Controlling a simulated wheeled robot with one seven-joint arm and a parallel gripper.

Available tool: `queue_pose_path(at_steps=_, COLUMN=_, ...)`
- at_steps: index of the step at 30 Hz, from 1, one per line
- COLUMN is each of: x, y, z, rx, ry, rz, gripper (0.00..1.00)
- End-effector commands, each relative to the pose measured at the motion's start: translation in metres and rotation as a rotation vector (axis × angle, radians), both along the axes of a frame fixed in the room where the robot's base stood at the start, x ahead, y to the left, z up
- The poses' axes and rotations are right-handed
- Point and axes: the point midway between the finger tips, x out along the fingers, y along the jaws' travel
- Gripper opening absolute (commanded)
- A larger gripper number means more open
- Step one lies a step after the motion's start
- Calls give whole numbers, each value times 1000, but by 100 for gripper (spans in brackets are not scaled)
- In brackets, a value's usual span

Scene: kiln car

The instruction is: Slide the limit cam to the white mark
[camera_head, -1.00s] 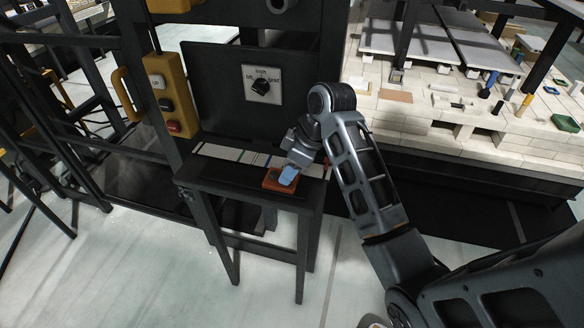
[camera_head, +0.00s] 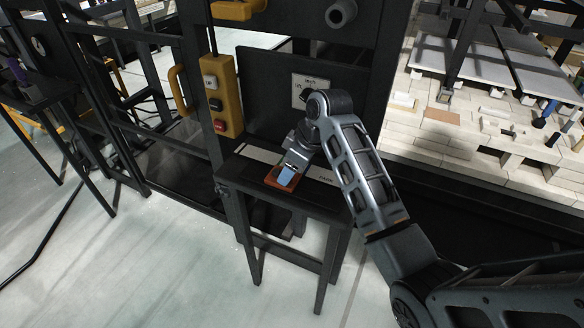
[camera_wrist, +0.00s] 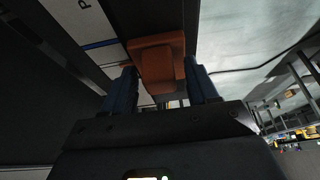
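The limit cam (camera_head: 272,179) is an orange-brown block on the dark narrow bench, about midway along its pale scale strip (camera_head: 258,154). My gripper (camera_head: 287,176) reaches down onto it; one blue finger shows in the head view. The wrist view shows a blue line (camera_wrist: 100,44) on the strip beside the cam. My gripper hides part of the strip, and I cannot make out the white mark.
A yellow button box (camera_head: 221,97) hangs left of the bench. A dark panel with a rotary selector switch (camera_head: 308,95) stands behind it. At the right is a kiln car deck (camera_head: 470,140) of pale bricks. Open floor (camera_head: 180,260) lies in front.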

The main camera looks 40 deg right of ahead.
Motion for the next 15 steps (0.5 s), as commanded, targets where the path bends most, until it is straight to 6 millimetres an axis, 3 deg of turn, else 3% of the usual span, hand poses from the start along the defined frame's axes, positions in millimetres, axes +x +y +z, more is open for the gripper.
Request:
queue_pose_path(at_steps=8, x=-1, y=0, z=2, rx=0, ry=-1, rz=0, gripper=60)
queue_pose_path(at_steps=15, x=-11, y=-5, z=30, rx=-1, ry=-3, rz=-1, gripper=60)
